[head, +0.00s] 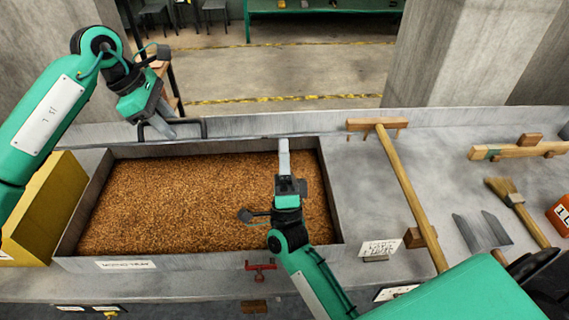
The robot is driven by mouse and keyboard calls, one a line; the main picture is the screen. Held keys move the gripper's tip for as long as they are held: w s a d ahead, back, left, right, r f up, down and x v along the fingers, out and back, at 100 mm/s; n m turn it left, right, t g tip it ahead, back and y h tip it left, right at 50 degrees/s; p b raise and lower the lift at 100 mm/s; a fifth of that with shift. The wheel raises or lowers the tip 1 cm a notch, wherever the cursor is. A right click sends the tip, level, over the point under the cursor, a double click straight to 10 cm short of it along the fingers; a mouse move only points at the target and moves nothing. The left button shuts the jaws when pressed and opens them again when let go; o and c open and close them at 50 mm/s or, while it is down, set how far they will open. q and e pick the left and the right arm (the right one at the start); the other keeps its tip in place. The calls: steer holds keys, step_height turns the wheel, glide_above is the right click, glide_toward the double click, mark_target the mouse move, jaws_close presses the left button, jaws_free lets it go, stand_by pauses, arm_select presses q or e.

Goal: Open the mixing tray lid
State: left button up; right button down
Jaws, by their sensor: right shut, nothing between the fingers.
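The mixing tray (334,208) is a grey metal box filled with brown grain (180,203), and no lid covers the grain. A dark bar handle (204,128) stands at the tray's back edge; I cannot make out a lid panel behind it. My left gripper (160,128) points down at the left part of this handle, overlapping it in the picture. Whether it touches or grips the handle is unclear. My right gripper (284,146) is shut and empty, over the right part of the tray, with its fingers toward the back rim.
A wooden rake (398,175) lies right of the tray. Further right are a wooden tool (515,151), a brush (515,200), metal scoops (482,231) and an orange box (562,213). A yellow box (45,205) stands left. A red fitting (260,268) is at the front.

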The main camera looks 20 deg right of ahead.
arm_select(q)
steer(key=shift+s+a+f, duration=0.1)
steer(key=shift+s+f, duration=0.05)
steer(key=shift+f, duration=0.15)
